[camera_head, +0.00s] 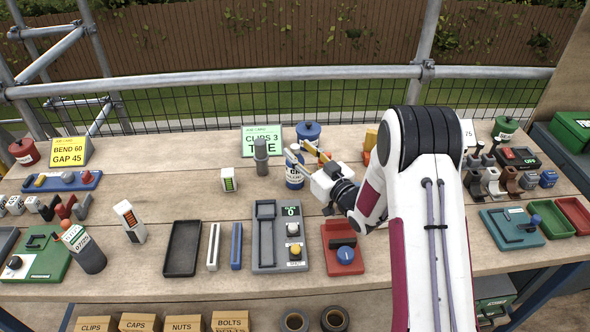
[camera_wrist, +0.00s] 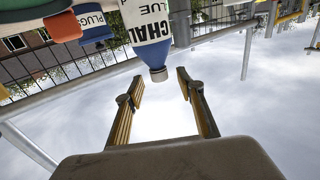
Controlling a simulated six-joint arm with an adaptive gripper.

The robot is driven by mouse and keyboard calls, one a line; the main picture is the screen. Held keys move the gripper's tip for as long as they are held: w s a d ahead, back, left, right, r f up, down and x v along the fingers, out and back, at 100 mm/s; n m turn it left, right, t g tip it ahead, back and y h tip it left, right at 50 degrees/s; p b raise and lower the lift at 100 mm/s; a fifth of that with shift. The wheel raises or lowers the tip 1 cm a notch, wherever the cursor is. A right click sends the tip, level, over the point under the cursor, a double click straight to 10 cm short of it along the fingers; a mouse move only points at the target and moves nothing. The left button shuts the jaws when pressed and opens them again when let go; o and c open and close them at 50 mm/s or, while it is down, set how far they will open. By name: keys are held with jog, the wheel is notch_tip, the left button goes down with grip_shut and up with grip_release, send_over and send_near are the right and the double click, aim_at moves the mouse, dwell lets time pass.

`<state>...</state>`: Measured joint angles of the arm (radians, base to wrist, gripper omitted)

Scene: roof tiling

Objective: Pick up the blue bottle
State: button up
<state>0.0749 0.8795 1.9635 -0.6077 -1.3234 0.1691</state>
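The blue bottle (camera_head: 294,177) stands on the bench near the middle, with a blue lower part, a white label and a pale neck. The fingers are spread apart and no contact shows.
A grey cylinder (camera_head: 261,158) stands left of the bottle and a blue lidded pot (camera_head: 308,133) behind it. A green sign (camera_head: 262,140) is behind. A grey device (camera_head: 278,237) and a red device (camera_head: 342,250) lie in front. Bare wood shows left of the small white-green block (camera_head: 228,180).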

jog(key=shift+x, duration=1.5)
jog(key=shift+c, duration=0.5)
grip_shut()
